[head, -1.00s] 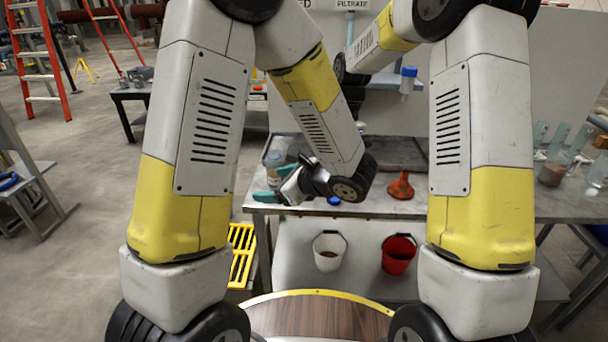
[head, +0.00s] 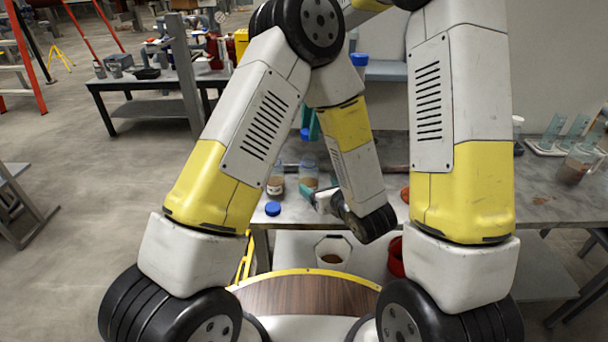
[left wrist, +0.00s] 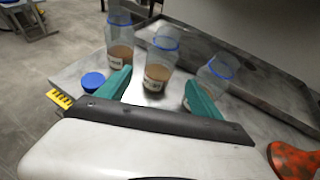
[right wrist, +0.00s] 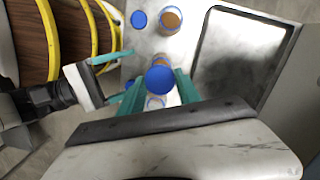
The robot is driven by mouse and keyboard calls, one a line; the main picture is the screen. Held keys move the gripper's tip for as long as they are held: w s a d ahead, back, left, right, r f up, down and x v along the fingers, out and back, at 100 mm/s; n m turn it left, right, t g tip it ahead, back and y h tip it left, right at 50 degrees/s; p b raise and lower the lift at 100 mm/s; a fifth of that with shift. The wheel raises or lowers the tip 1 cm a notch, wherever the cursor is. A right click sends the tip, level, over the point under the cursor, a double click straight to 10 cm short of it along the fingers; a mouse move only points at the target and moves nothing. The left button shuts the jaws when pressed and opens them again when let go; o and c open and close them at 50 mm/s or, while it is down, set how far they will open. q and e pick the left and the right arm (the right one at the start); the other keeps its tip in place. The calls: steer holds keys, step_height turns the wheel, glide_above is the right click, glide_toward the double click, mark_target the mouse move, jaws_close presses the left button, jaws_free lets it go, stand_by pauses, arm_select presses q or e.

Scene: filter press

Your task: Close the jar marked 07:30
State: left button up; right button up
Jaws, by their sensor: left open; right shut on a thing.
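Clear jars with brown contents stand on the grey table; the left wrist view shows a left jar (left wrist: 120,52), a middle jar (left wrist: 158,72) and a right jar (left wrist: 212,80). Their labels are too small to read, so I cannot tell which is marked 07:30. My right gripper (right wrist: 160,88) is shut on a blue lid (right wrist: 160,79), held above the table with a jar partly hidden beneath it; it shows high in the head view (head: 309,126). My left gripper (left wrist: 160,92) is open and empty, its teal fingers low before the jars; it also shows in the head view (head: 328,199).
Another blue lid (head: 273,208) lies near the table's front edge, left of the jars. A metal tray (left wrist: 285,90) is behind them. An orange-red object (left wrist: 292,160) stands at right. A white bucket (head: 333,252) and a red bucket (head: 396,258) are below.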

mark_target(305, 176)
arm_select(q)
steer(key=shift+w, duration=0.1)
steer(key=x, duration=1.2)
jaws_close()
stand_by(0.4)
